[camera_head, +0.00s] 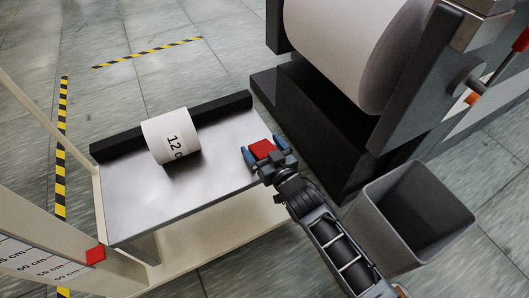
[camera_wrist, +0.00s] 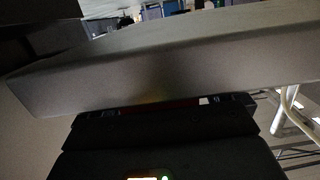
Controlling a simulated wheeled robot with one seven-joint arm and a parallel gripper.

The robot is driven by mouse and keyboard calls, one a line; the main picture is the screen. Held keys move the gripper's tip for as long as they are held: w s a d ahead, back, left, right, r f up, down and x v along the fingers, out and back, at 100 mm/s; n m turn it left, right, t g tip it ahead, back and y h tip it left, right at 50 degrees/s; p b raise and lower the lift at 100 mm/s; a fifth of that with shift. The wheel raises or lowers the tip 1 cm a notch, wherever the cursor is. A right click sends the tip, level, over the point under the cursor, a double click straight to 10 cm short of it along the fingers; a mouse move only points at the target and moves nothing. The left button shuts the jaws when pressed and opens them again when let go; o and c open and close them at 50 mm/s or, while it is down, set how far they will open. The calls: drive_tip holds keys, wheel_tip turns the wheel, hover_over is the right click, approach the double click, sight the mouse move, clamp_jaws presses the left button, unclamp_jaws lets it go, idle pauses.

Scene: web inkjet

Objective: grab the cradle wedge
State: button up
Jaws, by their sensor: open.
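A small red block (camera_head: 261,149), which looks like the cradle wedge, sits at the right end of the metal-topped table (camera_head: 215,185). My gripper (camera_head: 265,155) comes in from the lower right, with one blue finger on each side of the block. The fingers are open, and I cannot tell whether either one touches it. In the wrist view, a thin dark red strip (camera_wrist: 180,102) shows above my dark gripper body, against the grey table edge (camera_wrist: 170,75). The rest of the block is hidden there.
A white roll (camera_head: 171,136) marked "12 c" lies on the table by its dark back rail (camera_head: 222,108). A large paper roll on a black stand (camera_head: 315,125) stands close at right. A grey open bin (camera_head: 385,220) stands beside my arm. A red square (camera_head: 96,254) is at lower left.

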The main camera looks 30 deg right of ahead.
drive_tip(key=c, duration=1.1)
